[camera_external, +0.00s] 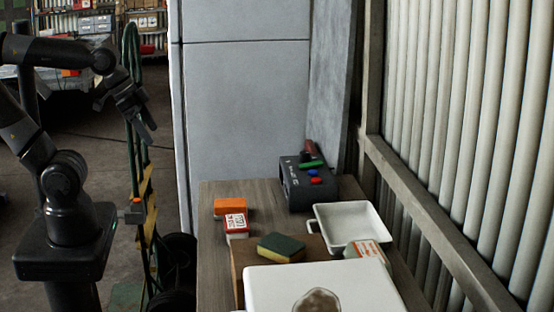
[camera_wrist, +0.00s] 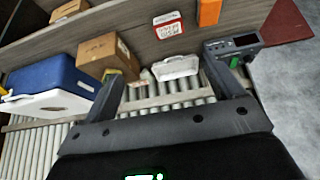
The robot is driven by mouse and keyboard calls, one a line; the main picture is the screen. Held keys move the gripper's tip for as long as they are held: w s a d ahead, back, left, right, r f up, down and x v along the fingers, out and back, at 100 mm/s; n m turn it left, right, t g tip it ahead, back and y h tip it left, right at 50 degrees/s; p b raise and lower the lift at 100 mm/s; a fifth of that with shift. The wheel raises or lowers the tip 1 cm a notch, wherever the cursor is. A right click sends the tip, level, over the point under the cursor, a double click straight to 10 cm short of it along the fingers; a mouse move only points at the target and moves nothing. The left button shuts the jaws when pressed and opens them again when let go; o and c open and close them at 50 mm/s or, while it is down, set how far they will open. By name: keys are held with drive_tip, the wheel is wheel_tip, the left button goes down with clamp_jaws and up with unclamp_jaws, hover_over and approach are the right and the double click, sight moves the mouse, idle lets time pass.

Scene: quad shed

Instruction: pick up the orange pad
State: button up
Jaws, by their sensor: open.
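The orange pad (camera_external: 231,206) is a small orange block lying flat on the wooden table, near its far left edge, just behind a red-and-white box (camera_external: 236,224). In the wrist view the orange pad (camera_wrist: 209,12) is at the top edge, partly cut off, right of the red-and-white box (camera_wrist: 168,25). My gripper (camera_external: 146,124) is in the air left of the table, well apart from the pad and pointing down to the right. In the wrist view my gripper (camera_wrist: 167,84) has its two fingers spread wide with nothing held between them.
A white tray (camera_external: 350,223), a green-and-yellow sponge (camera_external: 281,247) and a white-lidded cooler (camera_external: 270,288) crowd the right and near side. A grey cabinet (camera_external: 245,110) rises behind the table.

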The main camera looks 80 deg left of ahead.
drive_tip(key=w+a+f+g, duration=0.1)
drive_tip(key=w+a+f, duration=0.2)
drive_tip(key=w, duration=0.3)
drive_tip(key=w+a+f+g, duration=0.1)
drive_tip(key=w+a+f, duration=0.25)
drive_tip(key=w, duration=0.25)
drive_tip(key=g, duration=0.2)
hover_over(230, 202)
wheel_tip(230, 202, down, 18)
drive_tip(key=shift+a+f, duration=0.1)
drive_tip(key=shift+f, duration=2.7)
drive_tip(key=shift+c, duration=0.4)
drive_tip(key=c, duration=1)
